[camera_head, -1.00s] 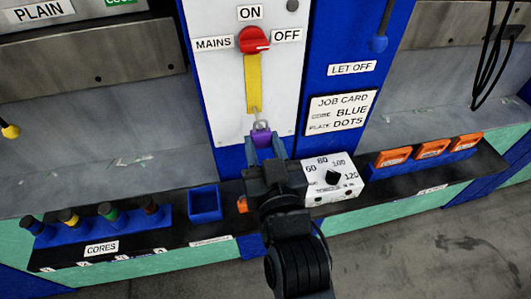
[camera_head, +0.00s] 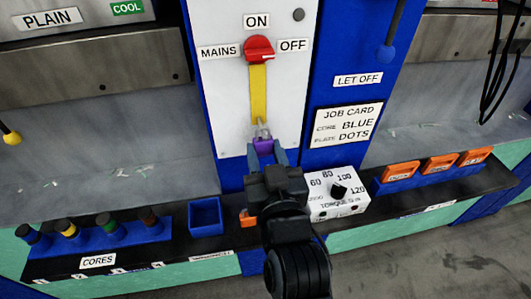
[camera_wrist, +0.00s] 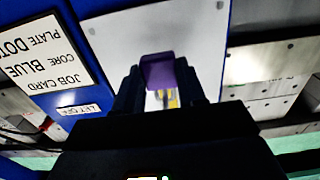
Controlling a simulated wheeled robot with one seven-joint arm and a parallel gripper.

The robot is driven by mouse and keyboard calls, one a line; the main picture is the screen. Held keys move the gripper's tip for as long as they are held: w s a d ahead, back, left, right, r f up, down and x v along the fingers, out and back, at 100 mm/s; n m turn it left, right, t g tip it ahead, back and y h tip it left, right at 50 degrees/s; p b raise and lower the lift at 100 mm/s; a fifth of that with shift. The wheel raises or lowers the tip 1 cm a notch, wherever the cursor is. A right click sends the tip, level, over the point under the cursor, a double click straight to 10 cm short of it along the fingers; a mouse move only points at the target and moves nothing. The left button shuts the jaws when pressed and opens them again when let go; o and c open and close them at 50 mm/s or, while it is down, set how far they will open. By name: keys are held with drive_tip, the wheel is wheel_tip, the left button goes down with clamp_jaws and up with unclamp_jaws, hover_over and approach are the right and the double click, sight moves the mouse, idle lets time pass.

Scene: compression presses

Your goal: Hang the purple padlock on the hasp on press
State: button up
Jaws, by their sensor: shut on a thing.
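My gripper (camera_head: 265,157) is shut on the purple padlock (camera_head: 263,146), which is upright with its shackle pointing up. The padlock also shows between the fingers in the wrist view (camera_wrist: 158,71). The yellow hasp (camera_head: 258,92) hangs down the white panel below the red mains switch (camera_head: 258,49). The shackle overlaps the lower end of the hasp in the head view. I cannot tell whether the shackle passes through the hasp or is only in front of it. In the wrist view, the padlock body and fingers partly hide the yellow hasp (camera_wrist: 172,98).
A job card (camera_head: 345,125) is right of the panel. The white torque box (camera_head: 336,194) stands on the ledge right of my gripper, with orange pieces (camera_head: 439,164) farther right. A blue bin (camera_head: 206,216) and several cores (camera_head: 105,228) are at left.

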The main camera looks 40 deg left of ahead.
drive_tip(key=o, duration=1)
drive_tip(key=shift+s+d, duration=0.1)
drive_tip(key=s+d+f+m+t+h, duration=0.1)
drive_tip(key=s+d+f+m+h, duration=0.2)
drive_tip(key=d, duration=0.8)
drive_tip(key=s+d+f+t+h+b, duration=0.15)
drive_tip(key=s+d, duration=0.35)
drive_tip(key=d, duration=0.6)
drive_tip(key=s+d+f+m+t+h, duration=0.1)
drive_tip(key=s+d+f+m+h, duration=0.2)
drive_tip(key=d, duration=0.8)
drive_tip(key=s+d+r+m+h, duration=0.1)
drive_tip(key=s+d+h, duration=0.1)
drive_tip(key=s, duration=0.4)
drive_tip(key=s+d+r+m+h, duration=0.1)
drive_tip(key=s+d+r+h, duration=0.1)
drive_tip(key=s+d, duration=0.3)
drive_tip(key=s+d+r+m+h, duration=0.1)
drive_tip(key=s+d+m+h, duration=0.1)
drive_tip(key=s+d, duration=0.2)
drive_tip(key=shift+d+v, duration=0.2)
drive_tip(key=shift+v, duration=1.55)
